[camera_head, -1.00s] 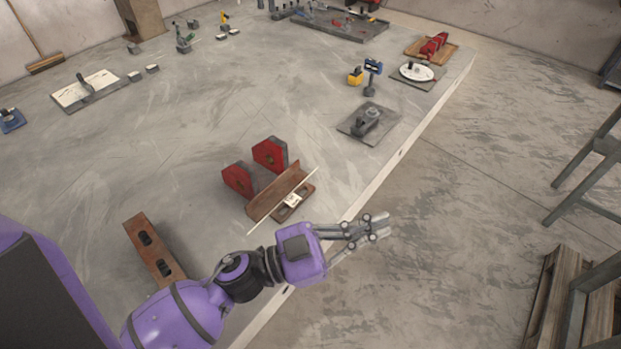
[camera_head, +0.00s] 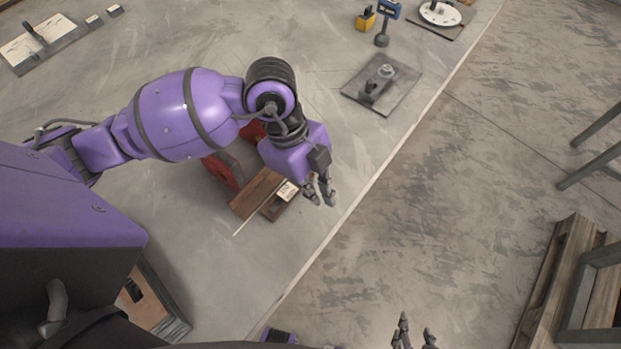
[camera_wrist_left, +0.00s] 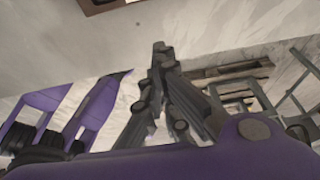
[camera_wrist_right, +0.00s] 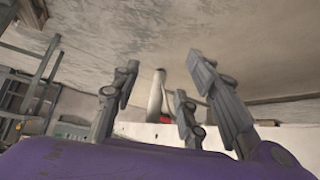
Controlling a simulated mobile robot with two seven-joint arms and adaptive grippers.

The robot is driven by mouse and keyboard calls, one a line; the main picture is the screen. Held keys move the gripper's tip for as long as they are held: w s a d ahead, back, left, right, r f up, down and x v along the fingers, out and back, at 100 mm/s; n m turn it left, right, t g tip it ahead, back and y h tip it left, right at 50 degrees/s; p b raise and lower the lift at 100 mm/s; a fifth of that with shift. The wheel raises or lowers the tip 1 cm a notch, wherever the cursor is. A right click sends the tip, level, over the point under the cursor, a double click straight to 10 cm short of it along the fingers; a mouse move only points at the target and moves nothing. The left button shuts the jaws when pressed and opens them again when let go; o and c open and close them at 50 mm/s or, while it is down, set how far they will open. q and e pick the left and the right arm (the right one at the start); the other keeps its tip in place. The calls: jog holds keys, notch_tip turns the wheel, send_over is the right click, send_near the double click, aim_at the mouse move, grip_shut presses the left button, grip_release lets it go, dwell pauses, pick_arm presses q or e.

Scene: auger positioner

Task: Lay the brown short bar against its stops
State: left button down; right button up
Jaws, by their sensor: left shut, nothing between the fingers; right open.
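A brown bar (camera_head: 258,190) lies on the grey table beside red blocks (camera_head: 222,171), with a thin white strip along it. A smaller brown piece with a white label (camera_head: 287,191) sits against its right side. I cannot tell for certain which piece is the short bar, or whether it touches any stops. My left arm hides part of the red blocks. My left gripper (camera_head: 322,190) is shut and empty, just right of the labelled piece; its closed fingers show in the left wrist view (camera_wrist_left: 160,50). My right gripper (camera_head: 416,332) is open and empty, beyond the table edge; it also shows in the right wrist view (camera_wrist_right: 160,68).
A grey plate with a fixture (camera_head: 381,84) lies further back, near the table's right edge. A blue and yellow device (camera_head: 367,19) stands behind it. A brown piece (camera_head: 145,300) is partly hidden at lower left. A wooden pallet (camera_head: 560,270) is on the floor at right.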

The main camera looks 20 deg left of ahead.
aim_at(288, 193)
pick_arm(q)
jog(key=x, duration=0.6)
jog(key=a, duration=0.1)
jog(key=w+a, duration=0.1)
jog(key=a, duration=0.1)
jog(key=shift+w+a, duration=0.3)
jog(key=shift+a, duration=0.15)
pick_arm(e)
jog(key=shift+w+a+r, duration=0.1)
jog(key=shift+w+a, duration=0.05)
jog(key=shift+w, duration=0.25)
jog(key=shift+w+a+r, duration=0.1)
jog(key=shift+w, duration=0.3)
jog(key=shift+s, duration=0.1)
pick_arm(q)
jog(key=shift+w+a+r+p, duration=0.2)
jog(key=shift+w+a+p, duration=0.05)
jog(key=shift+a+p, duration=0.4)
jog(key=shift+a+f, duration=0.1)
jog(key=shift+f, duration=0.15)
pick_arm(e)
jog(key=shift+s+d+r, duration=0.2)
jog(key=shift+s+r, duration=0.05)
jog(key=shift+r, duration=0.15)
jog(key=shift+w, duration=0.1)
